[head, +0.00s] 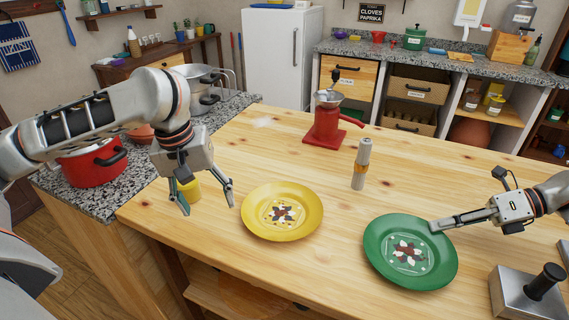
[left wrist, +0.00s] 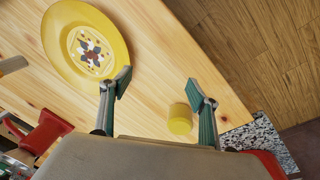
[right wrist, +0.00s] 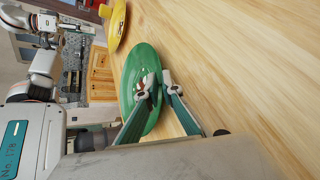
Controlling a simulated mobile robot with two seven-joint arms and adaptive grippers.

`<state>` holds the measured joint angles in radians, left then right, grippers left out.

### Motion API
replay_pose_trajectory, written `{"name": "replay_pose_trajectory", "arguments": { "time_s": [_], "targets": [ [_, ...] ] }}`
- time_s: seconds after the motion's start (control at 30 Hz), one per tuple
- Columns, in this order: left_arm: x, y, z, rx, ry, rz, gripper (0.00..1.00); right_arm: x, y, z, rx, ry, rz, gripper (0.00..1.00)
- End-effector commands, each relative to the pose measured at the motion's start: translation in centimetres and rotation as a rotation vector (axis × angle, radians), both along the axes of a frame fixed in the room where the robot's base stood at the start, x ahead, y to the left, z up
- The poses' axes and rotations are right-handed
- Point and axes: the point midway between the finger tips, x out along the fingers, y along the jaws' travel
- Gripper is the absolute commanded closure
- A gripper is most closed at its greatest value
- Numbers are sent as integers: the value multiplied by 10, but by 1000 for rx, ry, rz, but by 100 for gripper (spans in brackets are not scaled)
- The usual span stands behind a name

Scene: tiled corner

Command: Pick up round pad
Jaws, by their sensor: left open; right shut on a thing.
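No thing is plainly a round pad; two round plates with a flower-like pattern are in view. The green plate (head: 378,252) is at the right front of the table. My right gripper (head: 436,226) is shut on its right rim; the right wrist view shows the fingers (right wrist: 156,84) at the edge of the green plate (right wrist: 129,80). I cannot tell whether it is lifted. The yellow plate (head: 256,226) lies left of it and also shows in the left wrist view (left wrist: 59,52). My left gripper (head: 208,208) is open and empty, left of the yellow plate.
A small yellow cylinder (head: 190,191) stands by my left gripper, near the table edge (left wrist: 180,118). A pepper mill (head: 361,165) and a red grinder (head: 325,122) stand behind the plates. A metal block with a black knob (head: 523,297) is at front right.

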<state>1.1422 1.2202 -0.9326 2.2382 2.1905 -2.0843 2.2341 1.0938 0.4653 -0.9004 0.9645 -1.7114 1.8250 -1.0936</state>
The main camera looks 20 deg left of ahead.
Motion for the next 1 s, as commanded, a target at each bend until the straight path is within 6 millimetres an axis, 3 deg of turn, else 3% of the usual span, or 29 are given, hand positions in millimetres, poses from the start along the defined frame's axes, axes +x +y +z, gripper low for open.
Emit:
{"name": "replay_pose_trajectory", "arguments": {
  "time_s": [0.1, 0.3, 0.47, 1.0],
  "targets": [
    [18, 44, 21, 132, -72, 81, 39, 0, -1, -2, -5, -2, -1, 100],
    [32, 86, 47, 258, -149, 168, 39, 0, -1, -2, -5, -2, -1, 100],
    [36, 97, 47, 286, -162, 187, 39, 0, -1, -2, -4, -1, -1, 100],
    [52, 111, -8, 284, -161, 185, 39, 0, -1, -2, -5, -2, -1, 100]
  ]
}}
